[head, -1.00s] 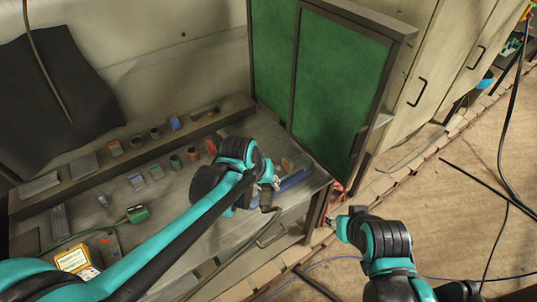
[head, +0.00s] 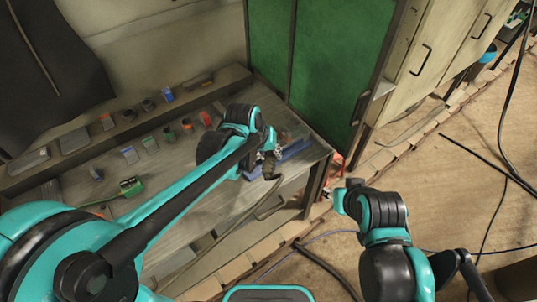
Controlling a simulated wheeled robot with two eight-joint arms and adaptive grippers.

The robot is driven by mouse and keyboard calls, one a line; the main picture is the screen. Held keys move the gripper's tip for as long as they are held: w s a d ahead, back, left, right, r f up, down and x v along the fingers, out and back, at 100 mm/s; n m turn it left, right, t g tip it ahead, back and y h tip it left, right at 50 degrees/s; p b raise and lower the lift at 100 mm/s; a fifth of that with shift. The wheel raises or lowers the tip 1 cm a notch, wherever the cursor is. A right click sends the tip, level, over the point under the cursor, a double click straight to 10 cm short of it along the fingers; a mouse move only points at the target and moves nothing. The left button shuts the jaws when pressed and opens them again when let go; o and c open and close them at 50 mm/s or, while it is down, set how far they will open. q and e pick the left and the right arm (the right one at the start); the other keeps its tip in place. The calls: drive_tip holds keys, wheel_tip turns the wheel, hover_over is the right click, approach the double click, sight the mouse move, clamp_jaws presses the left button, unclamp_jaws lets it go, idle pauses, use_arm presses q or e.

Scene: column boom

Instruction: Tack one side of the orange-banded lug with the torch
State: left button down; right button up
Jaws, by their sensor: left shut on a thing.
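My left gripper (head: 268,152) is over the right end of the bench, beside a blue piece (head: 292,149). It is shut on a small dark tool that looks like the torch (head: 268,168); a dark cable (head: 270,210) hangs below it. The tool's tip is too small to make out. A small brownish block (head: 285,136), perhaps the lug, shows just behind the blue piece; I cannot make out an orange band or whether the torch touches it. My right gripper (head: 345,191) is off the bench's right side, over the floor, and its jaws are too small to read.
Several small coloured blocks and cylinders stand along the grey bench (head: 170,190) and its rear ledge. Cables lie on the brown floor (head: 440,190).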

use_arm(q)
drive_tip(key=shift+f, duration=0.15)
idle(0.5)
drive_tip(key=shift+w+d+f+b, duration=0.15)
drive_tip(key=shift+w+f+b, duration=0.05)
drive_tip(key=shift+f+b, duration=0.2)
idle(2.1)
drive_tip(key=p+v, duration=0.2)
drive_tip(key=v, duration=0.1)
drive_tip(key=p+v, duration=0.3)
drive_tip(key=d+p+v, duration=0.1)
drive_tip(key=p+v, duration=0.1)
drive_tip(key=shift+w+a+r, duration=0.1)
drive_tip(key=shift+a+r, duration=0.05)
drive_tip(key=shift+r, duration=0.4)
drive_tip(key=shift+f, duration=0.1)
idle(0.3)
